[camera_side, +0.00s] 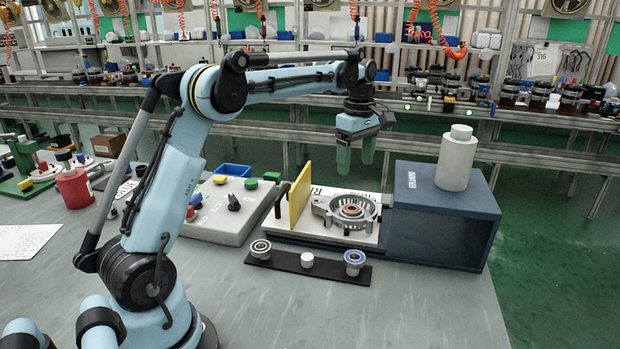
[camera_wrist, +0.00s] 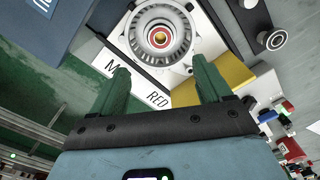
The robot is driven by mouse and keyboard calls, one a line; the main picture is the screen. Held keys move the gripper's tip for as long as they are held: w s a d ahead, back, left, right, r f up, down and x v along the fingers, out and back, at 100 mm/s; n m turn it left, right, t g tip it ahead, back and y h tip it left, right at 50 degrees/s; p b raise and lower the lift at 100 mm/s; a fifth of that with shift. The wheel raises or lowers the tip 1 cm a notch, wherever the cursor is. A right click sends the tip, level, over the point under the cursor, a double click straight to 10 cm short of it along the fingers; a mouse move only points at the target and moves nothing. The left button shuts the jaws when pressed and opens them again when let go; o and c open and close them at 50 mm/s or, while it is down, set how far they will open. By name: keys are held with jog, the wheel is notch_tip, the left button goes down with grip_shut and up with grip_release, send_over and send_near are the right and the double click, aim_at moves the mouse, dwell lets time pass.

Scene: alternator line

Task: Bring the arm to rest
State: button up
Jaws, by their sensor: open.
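My gripper (camera_side: 356,158) hangs from my raised arm, above the back of the fixture plate. In the wrist view my gripper (camera_wrist: 166,84) shows two green fingers spread apart with nothing between them. Below it, a round grey metal housing (camera_side: 322,208) with a red and metal centre sits on the light fixture plate (camera_side: 310,232). The housing also shows in the wrist view (camera_wrist: 135,38), beyond the fingertips and apart from them. A yellow panel (camera_side: 300,195) stands upright at the left of the housing.
A dark blue box (camera_side: 440,205) stands right of the fixture with a white stepped cylinder (camera_side: 456,165) on top. A black strip (camera_side: 285,262) in front holds a bearing (camera_side: 260,249), a white cylinder (camera_side: 307,260) and a blue-ringed part (camera_side: 354,262). A control box (camera_side: 228,215) stands left. The front table is clear.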

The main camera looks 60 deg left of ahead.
jog(key=s+d+r+m+t, duration=0.3)
jog(key=s+d+r+m, duration=0.1)
jog(key=s+d+m, duration=0.45)
jog(key=s+d+f+m+t, duration=0.4)
jog(key=s+d+f+m, duration=0.3)
jog(key=s+m, duration=0.3)
jog(key=shift+d+m, duration=0.25)
jog(key=shift+m, duration=0.6)
